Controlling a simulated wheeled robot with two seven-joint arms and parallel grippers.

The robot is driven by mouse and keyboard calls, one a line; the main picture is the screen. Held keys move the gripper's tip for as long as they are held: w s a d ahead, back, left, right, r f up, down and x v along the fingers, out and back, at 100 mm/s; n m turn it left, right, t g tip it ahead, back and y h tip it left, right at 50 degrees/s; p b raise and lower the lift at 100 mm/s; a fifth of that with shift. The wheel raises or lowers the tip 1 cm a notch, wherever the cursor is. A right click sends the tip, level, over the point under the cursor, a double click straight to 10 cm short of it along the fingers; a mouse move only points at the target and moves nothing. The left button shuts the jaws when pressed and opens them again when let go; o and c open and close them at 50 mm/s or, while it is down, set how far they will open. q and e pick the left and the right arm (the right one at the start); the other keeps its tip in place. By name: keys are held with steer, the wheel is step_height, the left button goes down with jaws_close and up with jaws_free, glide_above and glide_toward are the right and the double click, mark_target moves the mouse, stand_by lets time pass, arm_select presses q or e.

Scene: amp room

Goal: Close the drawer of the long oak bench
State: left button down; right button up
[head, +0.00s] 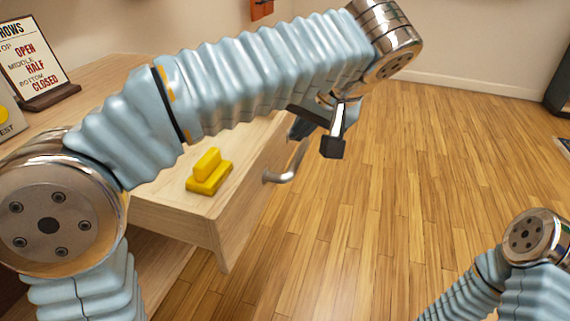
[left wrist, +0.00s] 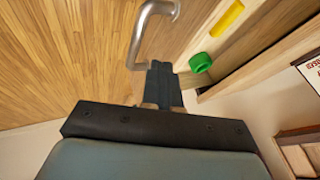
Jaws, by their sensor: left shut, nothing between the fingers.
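The drawer (head: 170,218) of the long oak bench (head: 105,75) stands pulled out, its pale interior showing. A bent metal handle (head: 285,175) sticks out from its front; in the left wrist view the handle (left wrist: 143,28) is just beyond my fingers. A yellow block-like object (head: 208,173) lies in the drawer. My left gripper (head: 328,135) is shut and empty, above and beside the handle at the drawer's front. In the left wrist view its fingers (left wrist: 163,70) are close to one handle end; I cannot tell whether they touch. My left arm hides part of the drawer and bench.
A sign (head: 30,62) stands on the bench top. A green round object (left wrist: 200,62) and a yellow one (left wrist: 227,18) show in the drawer in the left wrist view. The wooden floor (head: 430,160) in front is clear. My right arm shows at lower right, its gripper out of frame.

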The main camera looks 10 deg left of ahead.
arm_select(q)
steer(key=b, duration=0.2)
glide_toward(276, 159)
steer(key=x, duration=0.4)
steer(key=shift+w+a+f, duration=0.1)
steer(key=shift+f, duration=0.15)
steer(key=a, duration=0.7)
steer(key=w+a, duration=0.1)
steer(key=a, duration=1.4)
steer(key=shift+w+a, duration=0.1)
steer(key=shift+w, duration=0.25)
